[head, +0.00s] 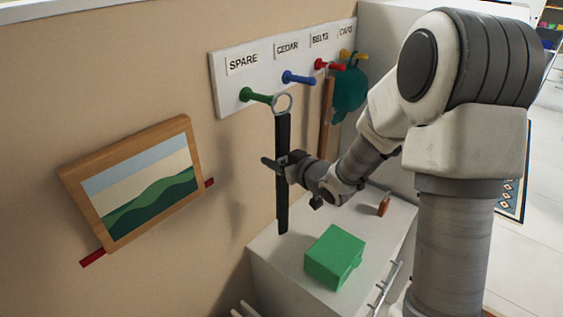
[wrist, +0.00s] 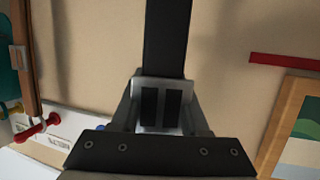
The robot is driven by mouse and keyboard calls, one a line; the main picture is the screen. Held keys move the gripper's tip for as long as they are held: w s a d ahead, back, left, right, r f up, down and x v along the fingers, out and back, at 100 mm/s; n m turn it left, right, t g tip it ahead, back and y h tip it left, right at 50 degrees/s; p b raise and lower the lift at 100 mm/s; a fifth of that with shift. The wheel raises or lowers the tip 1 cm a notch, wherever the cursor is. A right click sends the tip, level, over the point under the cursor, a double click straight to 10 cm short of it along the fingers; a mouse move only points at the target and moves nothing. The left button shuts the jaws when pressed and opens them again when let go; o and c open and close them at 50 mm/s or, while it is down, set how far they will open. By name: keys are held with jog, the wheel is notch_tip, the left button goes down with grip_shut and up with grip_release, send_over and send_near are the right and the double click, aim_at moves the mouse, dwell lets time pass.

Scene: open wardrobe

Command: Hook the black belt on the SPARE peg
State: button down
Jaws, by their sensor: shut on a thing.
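The black belt (head: 283,200) hangs upright in my gripper (head: 280,168), with a metal ring (head: 283,103) at its top. The ring is beside the tip of the green peg (head: 255,96) under the SPARE label (head: 243,63); I cannot tell whether it is over the tip. My gripper is shut on the strap below the ring. In the wrist view the strap (wrist: 168,40) runs up from the closed fingers (wrist: 160,105), and the ring and green peg are hidden.
The white peg board (head: 222,88) also has blue (head: 298,78), red (head: 328,65) and yellow pegs. A brown belt (head: 326,118) and a teal cap (head: 348,90) hang to the right. A green box (head: 334,257) stands on the white cabinet (head: 275,262). A framed picture (head: 138,185) is left.

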jog(key=shift+w+a+f, duration=0.1)
jog(key=shift+w+a, duration=1.85)
jog(key=shift+a, duration=0.05)
jog(key=shift+w+a+f+b, duration=0.45)
jog(key=shift+f+b, duration=0.15)
jog(key=shift+b, duration=0.35)
jog(key=shift+c, duration=1.7)
grip_release()
